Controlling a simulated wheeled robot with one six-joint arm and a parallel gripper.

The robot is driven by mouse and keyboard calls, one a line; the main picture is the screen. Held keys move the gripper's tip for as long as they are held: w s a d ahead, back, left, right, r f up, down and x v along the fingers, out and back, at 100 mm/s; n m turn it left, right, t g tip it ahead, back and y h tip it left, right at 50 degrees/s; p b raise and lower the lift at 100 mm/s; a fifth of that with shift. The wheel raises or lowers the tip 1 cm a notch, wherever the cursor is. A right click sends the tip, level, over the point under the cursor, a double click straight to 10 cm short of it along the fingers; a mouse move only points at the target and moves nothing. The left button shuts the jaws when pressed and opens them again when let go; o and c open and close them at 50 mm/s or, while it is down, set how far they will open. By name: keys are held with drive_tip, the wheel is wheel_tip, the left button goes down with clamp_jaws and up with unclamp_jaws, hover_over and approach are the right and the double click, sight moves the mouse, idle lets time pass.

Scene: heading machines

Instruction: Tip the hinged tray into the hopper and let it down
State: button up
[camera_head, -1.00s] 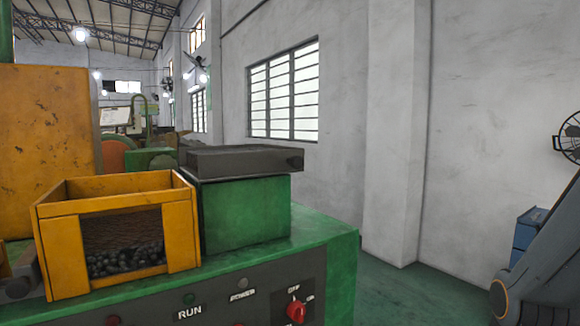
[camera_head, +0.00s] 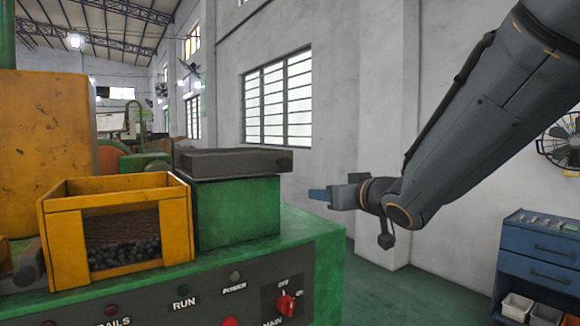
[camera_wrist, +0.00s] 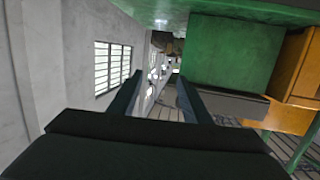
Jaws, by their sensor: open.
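The hinged tray (camera_head: 232,162) is dark grey and lies flat on a green block, with a short dark stub at its right end. The yellow hopper (camera_head: 120,192) stands just left of it, open on top, with dark small parts (camera_head: 122,252) behind its front window. My gripper (camera_head: 318,193) is to the right of the tray and a little lower, apart from it and empty. In the wrist view, which looks upside down, my open gripper (camera_wrist: 155,90) has its two dark fingers spread, and the tray (camera_wrist: 236,106) lies right of them. The tray's inside is hidden.
The green block (camera_head: 238,212) stands on the green machine top. The front panel has a red rotary switch (camera_head: 287,303) and labels. A blue cabinet (camera_head: 545,260) with bins stands at right, below a fan (camera_head: 562,145). Free air lies between my gripper and the tray.

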sight(288, 163)
drive_tip(key=s+a+r+n+y, duration=0.1)
drive_tip(key=a+r+n+y, duration=0.1)
drive_tip(key=a+r+y, duration=0.3)
drive_tip(key=shift+h, duration=0.6)
drive_tip(key=shift+r+p+x, duration=0.25)
drive_tip(key=shift+p+x, duration=0.05)
drive_tip(key=shift+x, duration=0.9)
drive_tip(key=shift+r+p+x, duration=0.25)
drive_tip(key=shift+r+x, duration=0.05)
drive_tip(key=shift+x, duration=0.95)
drive_tip(key=shift+r+p+x, duration=0.25)
drive_tip(key=shift+p+x, duration=0.05)
drive_tip(key=shift+x, duration=0.9)
drive_tip(key=shift+w+d, duration=0.15)
drive_tip(key=shift+c, duration=0.2)
clamp_jaws()
